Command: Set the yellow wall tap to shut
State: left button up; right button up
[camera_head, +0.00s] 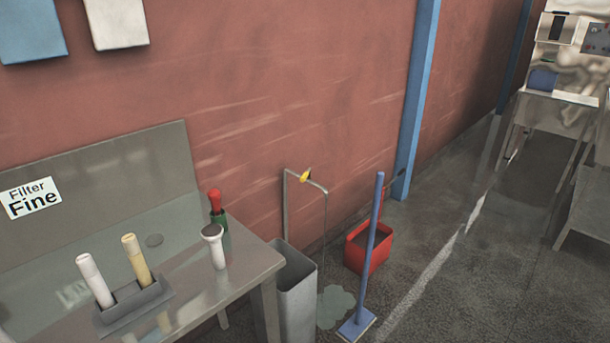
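The yellow wall tap handle (305,174) sits on a thin grey pipe (286,210) in front of the red wall, near the middle of the view. The handle looks tilted, but it is too small to read its setting for certain. The pipe's spout bends down at the right. A thin line, seemingly running water (324,240), drops from the spout towards a pale puddle (335,306) on the floor. Neither of my grippers is in view.
A tall grey bin (297,298) stands in front of the pipe. A blue-handled broom (370,250) and a red bucket (366,254) stand to its right. A metal bench (195,295) with filters and tools fills the left. The floor farther right is mostly clear.

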aim_at(304, 177)
jog(key=i+l+u, duration=0.1)
jog(key=u, duration=0.35)
jog(key=i+l+u, duration=0.15)
jog(key=u, duration=0.25)
jog(key=i+l+u, duration=0.1)
jog(key=l+u, duration=0.15)
jog(key=u, duration=0.2)
